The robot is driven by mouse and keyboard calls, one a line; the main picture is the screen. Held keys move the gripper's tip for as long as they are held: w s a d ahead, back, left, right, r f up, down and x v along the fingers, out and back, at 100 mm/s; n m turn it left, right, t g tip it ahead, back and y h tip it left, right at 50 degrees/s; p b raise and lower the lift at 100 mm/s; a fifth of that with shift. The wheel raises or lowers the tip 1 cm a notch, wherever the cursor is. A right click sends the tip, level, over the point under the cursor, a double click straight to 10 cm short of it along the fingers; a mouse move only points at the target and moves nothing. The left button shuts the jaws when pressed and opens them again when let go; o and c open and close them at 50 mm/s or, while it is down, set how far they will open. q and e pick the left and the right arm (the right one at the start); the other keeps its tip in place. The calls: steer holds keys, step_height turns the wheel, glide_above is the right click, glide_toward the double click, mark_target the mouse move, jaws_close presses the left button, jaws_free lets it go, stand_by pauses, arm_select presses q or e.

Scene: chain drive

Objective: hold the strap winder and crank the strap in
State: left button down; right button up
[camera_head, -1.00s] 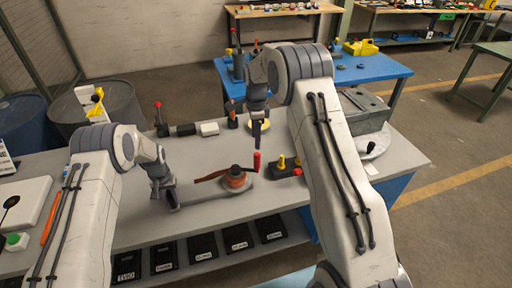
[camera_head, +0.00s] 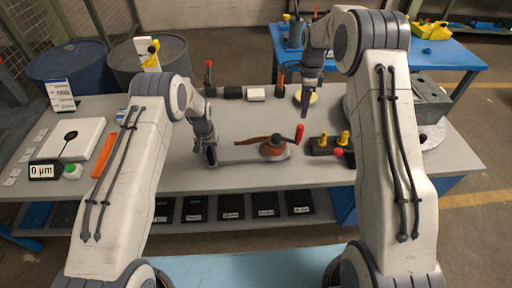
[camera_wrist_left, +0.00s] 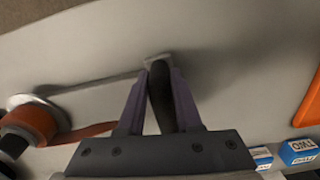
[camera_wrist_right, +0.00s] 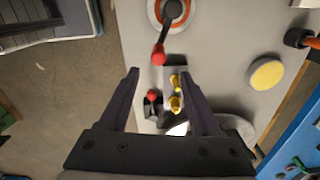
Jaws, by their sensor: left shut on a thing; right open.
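The strap winder lies on the grey workbench, its orange-brown strap drum (camera_head: 272,149) near the bench middle with a strap (camera_head: 250,141) running off it to the left. A crank with a red handle (camera_head: 299,134) stands on the drum's right side; the red handle also shows in the right wrist view (camera_wrist_right: 159,55). My left gripper (camera_head: 211,158) is shut on the winder's dark grip (camera_wrist_left: 160,97) at the left end of its flat bar (camera_head: 238,159). My right gripper (camera_head: 304,106) is open and empty, above the bench behind the crank.
A black block with yellow knobs (camera_head: 343,138) and a red knob sits right of the crank. A yellow disc (camera_wrist_right: 267,74) lies behind. A grey vise-like block (camera_head: 428,102) stands at the right. A white scale (camera_head: 74,139) and orange bar (camera_head: 104,154) are at the left.

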mark_target(303, 128)
steer(key=shift+s, duration=0.1)
steer(key=shift+s+a+f+m+t+y, duration=0.1)
steer(key=shift+s+f+m+t+y, duration=0.2)
steer(key=shift+m, duration=0.25)
steer(key=shift+s+f+m+t+y, duration=0.1)
steer(key=shift+s+m+y, duration=0.05)
steer(key=shift+m+y, duration=0.35)
steer(key=s+d+m+t, duration=0.3)
steer(key=m, duration=0.5)
steer(key=shift+y, duration=0.4)
steer(key=x, duration=1.2)
steer(key=shift+f, duration=0.3)
jaws_close()
